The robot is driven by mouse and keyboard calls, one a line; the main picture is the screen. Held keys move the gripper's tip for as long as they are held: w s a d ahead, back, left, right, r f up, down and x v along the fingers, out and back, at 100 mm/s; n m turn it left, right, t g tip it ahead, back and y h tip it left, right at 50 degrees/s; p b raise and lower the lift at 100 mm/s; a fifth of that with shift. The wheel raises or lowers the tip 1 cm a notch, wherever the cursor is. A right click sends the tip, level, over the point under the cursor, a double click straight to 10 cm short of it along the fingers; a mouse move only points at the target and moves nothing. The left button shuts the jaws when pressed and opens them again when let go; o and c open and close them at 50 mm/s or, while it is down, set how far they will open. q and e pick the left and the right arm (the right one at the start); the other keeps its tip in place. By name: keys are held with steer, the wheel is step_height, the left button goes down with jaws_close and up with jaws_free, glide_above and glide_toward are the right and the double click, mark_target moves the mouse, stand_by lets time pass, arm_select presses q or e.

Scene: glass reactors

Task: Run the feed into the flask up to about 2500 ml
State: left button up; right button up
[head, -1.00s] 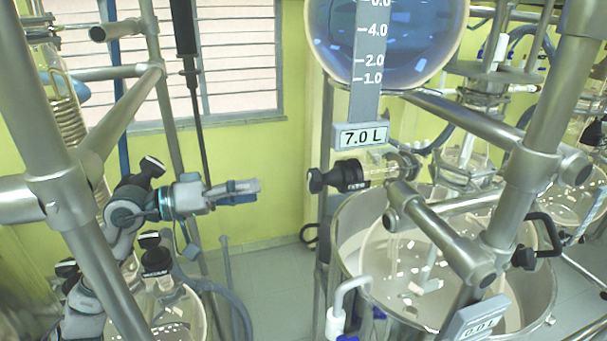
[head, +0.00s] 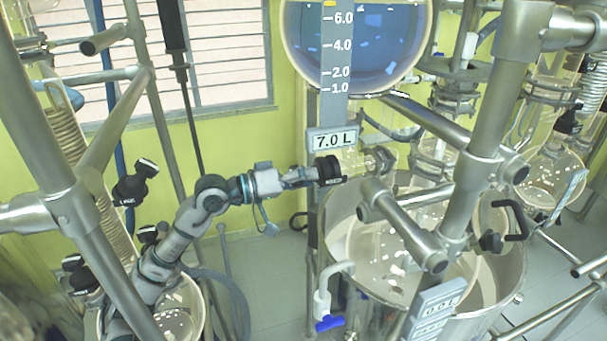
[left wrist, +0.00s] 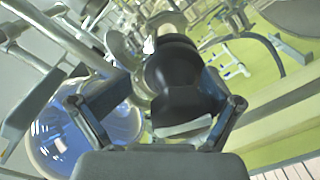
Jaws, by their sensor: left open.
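The feed vessel (head: 365,50) is a round glass bulb with blue liquid at the top of the head view; its scale display (head: 331,139) reads 7.0 L. Below it is a black valve knob (head: 328,169) on a glass valve body. My left gripper (head: 312,174) is at the knob's left side. In the left wrist view the black knob (left wrist: 178,75) lies between the open fingers (left wrist: 165,108); I cannot tell if they touch it. The glass flask (head: 385,255) sits in a steel vessel below the valve, and its tilted display (head: 437,303) seems to read 0.0 L. My right gripper is not in view.
Steel frame posts (head: 480,130) and cross bars stand in front of and around the flask. A coil condenser (head: 65,125) and another flask (head: 175,310) are at the left. A blue-handled drain tap (head: 329,322) is low by the steel vessel. The floor between is open.

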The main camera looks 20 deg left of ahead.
arm_select(q)
steer(key=shift+d, duration=0.2)
steer(key=a, duration=0.5)
steer(key=shift+w+f, duration=0.25)
steer(key=shift+f, duration=0.1)
steer(key=c, duration=1.1)
steer(key=shift+s+d, duration=0.25)
steer(key=shift+d, duration=0.15)
steer(key=shift+c, duration=0.2)
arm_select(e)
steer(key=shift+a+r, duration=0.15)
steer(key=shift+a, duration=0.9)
arm_select(q)
steer(key=shift+w+f+n, duration=0.1)
steer(key=shift+n, duration=0.2)
